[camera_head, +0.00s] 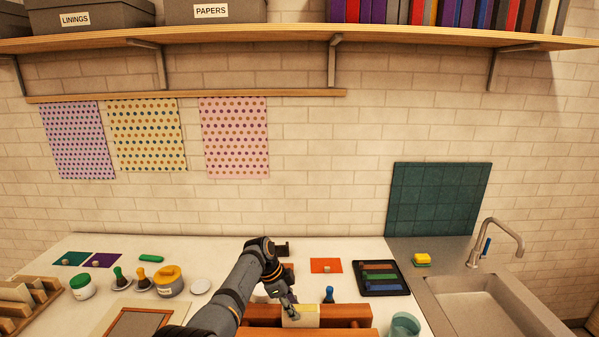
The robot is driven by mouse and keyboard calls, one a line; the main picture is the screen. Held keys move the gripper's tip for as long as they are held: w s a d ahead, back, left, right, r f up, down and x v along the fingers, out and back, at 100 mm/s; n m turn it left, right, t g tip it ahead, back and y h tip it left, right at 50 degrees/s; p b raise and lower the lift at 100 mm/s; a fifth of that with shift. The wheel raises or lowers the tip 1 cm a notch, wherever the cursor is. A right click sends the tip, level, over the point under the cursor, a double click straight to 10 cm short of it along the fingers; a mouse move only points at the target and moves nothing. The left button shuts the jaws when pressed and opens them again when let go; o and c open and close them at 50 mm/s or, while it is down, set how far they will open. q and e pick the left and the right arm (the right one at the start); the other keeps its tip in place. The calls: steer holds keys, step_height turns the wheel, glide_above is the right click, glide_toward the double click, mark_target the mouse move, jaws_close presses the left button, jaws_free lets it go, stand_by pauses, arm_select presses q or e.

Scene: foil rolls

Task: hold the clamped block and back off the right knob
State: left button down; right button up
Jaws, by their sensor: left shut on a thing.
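A wooden press (262,312) lies at the bottom middle of the camera_head view, its lower part cut off by the picture edge. A pale block (303,318) sits between its reddish-brown beams. My left gripper (291,306) comes down from the left over the press, shut on the pale block at its upper left edge. The gripper partly covers the block. I cannot clearly make out the right knob; the press's near side is out of the picture. My right gripper is not in view.
A blue-handled tool (329,295) stands just behind the press. A teal glass (405,325) is close to its right. A black tray (381,278) and an orange sheet (326,265) lie behind. Pots and handled tools stand left; a sink (490,303) is at right.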

arm_select(q)
steer(key=shift+r+p, duration=1.2)
steer(key=shift+r, duration=1.6)
